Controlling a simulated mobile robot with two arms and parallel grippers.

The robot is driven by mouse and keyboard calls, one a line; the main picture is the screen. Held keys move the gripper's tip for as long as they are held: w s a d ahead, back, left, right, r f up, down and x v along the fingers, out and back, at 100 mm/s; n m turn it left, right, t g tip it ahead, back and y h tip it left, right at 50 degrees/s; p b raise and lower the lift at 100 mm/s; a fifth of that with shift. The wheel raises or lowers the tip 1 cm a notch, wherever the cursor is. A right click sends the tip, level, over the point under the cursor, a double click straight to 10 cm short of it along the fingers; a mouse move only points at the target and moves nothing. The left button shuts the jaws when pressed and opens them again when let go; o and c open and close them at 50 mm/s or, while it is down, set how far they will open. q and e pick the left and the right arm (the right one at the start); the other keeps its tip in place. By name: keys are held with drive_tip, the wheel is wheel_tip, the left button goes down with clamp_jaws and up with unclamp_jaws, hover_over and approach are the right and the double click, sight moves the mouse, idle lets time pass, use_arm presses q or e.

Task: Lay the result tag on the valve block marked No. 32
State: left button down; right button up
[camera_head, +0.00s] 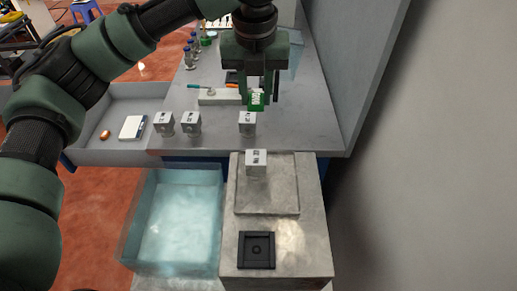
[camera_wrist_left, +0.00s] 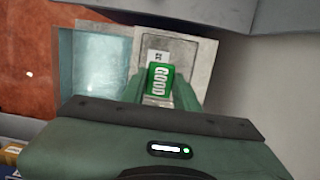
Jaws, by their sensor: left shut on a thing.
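My left gripper (camera_head: 259,97) is shut on the green result tag (camera_head: 256,101) with white lettering, holding it above the grey bench. In the left wrist view the tag (camera_wrist_left: 160,80) reads GOOD, between my left fingers (camera_wrist_left: 160,92). A pale valve block (camera_head: 256,163) stands on the grey stone slab in front of the bench, apart from the tag. In the wrist view this block (camera_wrist_left: 157,56) shows just beyond the tag; its marking looks like 32, partly covered. Other blocks stand on the bench: one (camera_head: 247,124) below the tag in the picture and two (camera_head: 164,124) (camera_head: 190,123) further left. Their markings are too small to read. My right gripper is out of view.
A water-filled clear tank (camera_head: 180,222) stands left of the slab (camera_head: 305,235). A black square fixture (camera_head: 257,250) lies on the slab's near part. A white box (camera_head: 132,127) lies in the grey tray at left. A tall grey panel closes the bench's right side.

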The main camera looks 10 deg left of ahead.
sight(255, 111)
use_arm(q)
wheel_tip(255, 111, down, 17)
drive_tip(key=p, duration=0.3)
drive_tip(key=c, duration=1.1)
unclamp_jaws()
drive_tip(key=shift+f, duration=0.15)
drive_tip(key=shift+o, duration=0.2)
drive_tip(key=shift+r, duration=0.45)
drive_tip(key=shift+s+d+r+b, duration=0.1)
drive_tip(key=shift+s+r+b, duration=0.25)
drive_tip(key=shift+r, duration=1.55)
drive_tip(key=shift+s+a+r+b, duration=0.1)
drive_tip(key=shift+s+r+b, duration=0.2)
drive_tip(key=shift+r, duration=1.55)
drive_tip(key=shift+s+d+r+b, duration=0.1)
drive_tip(key=shift+s+r+b, duration=0.25)
drive_tip(key=shift+r, duration=1.55)
